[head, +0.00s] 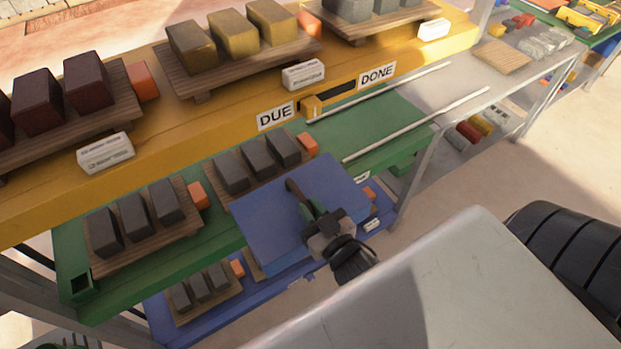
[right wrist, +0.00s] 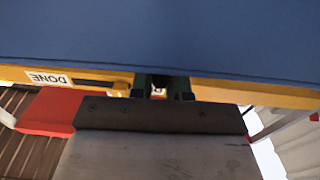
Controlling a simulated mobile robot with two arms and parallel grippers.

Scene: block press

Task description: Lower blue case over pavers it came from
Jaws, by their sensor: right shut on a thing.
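The blue case (head: 270,208) is a flat-topped box, tilted in the picture. My right gripper (head: 308,205) is shut on it, at the middle of its top. In the right wrist view the blue case (right wrist: 160,40) fills the upper part, with the gripper (right wrist: 160,90) at its lower edge. The case hangs in front of the green shelf (head: 375,140) and above the blue shelf (head: 185,335). A wooden board (head: 256,265) shows partly below it; any pavers there are hidden. Dark grey pavers (head: 200,288) stand uncovered at the blue shelf's left. My left gripper is not seen.
Two boards of grey pavers (head: 137,217) (head: 257,156) stand on the green shelf, the right one close behind the case. Orange blocks (head: 198,195) sit beside the boards. The yellow top shelf (head: 190,115) holds more pavers. Two pale rods (head: 415,124) lie at the right.

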